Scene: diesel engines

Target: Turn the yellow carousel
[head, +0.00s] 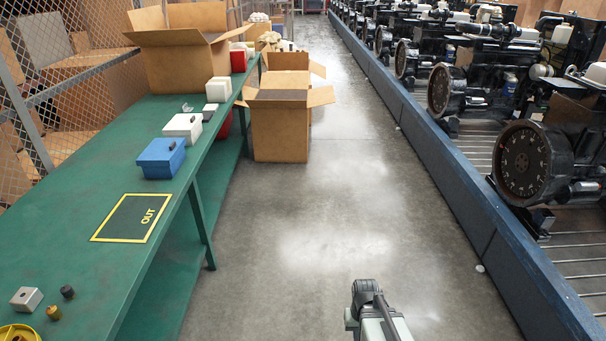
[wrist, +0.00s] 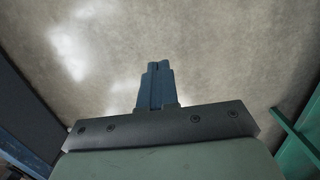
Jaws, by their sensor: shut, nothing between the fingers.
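Part of a yellow carousel (head: 18,332) shows at the bottom left corner of the head view, on the green bench. Most of it is cut off by the picture edge. In the head view my arm shows at the bottom centre, over the floor aisle and well to the right of the carousel. My gripper (wrist: 157,68) shows in the wrist view, pointing over the bare floor. Its fingers are together with nothing between them. The carousel is not in the wrist view.
The green bench (head: 95,225) holds a marked OUT square (head: 131,218), a blue box (head: 161,158), white boxes and small parts near the carousel. Cardboard boxes (head: 280,130) stand on the floor ahead. A blue rail (head: 470,208) with engines borders the right. The aisle between is clear.

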